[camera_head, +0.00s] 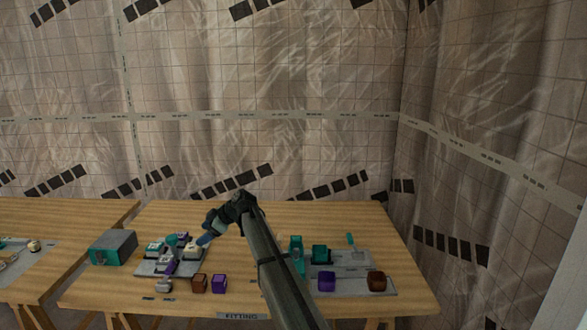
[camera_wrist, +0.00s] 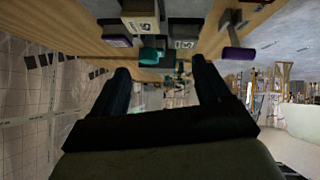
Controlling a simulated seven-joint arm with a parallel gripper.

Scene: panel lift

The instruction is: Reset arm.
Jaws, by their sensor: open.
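My gripper (camera_head: 206,238) reaches over the left part of the wooden table (camera_head: 190,297) in the head view, close to the grey board (camera_head: 146,268) with small parts on it. In the wrist view my gripper (camera_wrist: 160,82) shows two dark fingers spread wide apart with nothing held between them. A teal part (camera_wrist: 150,55) and a purple part (camera_wrist: 238,54) appear beyond the fingertips there. From these views I cannot tell whether the gripper touches any part on the board.
A teal and grey box (camera_head: 113,248) stands at the table's left. A brown cube (camera_head: 199,283) and a purple cube (camera_head: 218,283) sit at the front. A second grey board (camera_head: 350,258) with teal blocks is on the right. Another table (camera_head: 60,215) stands at left.

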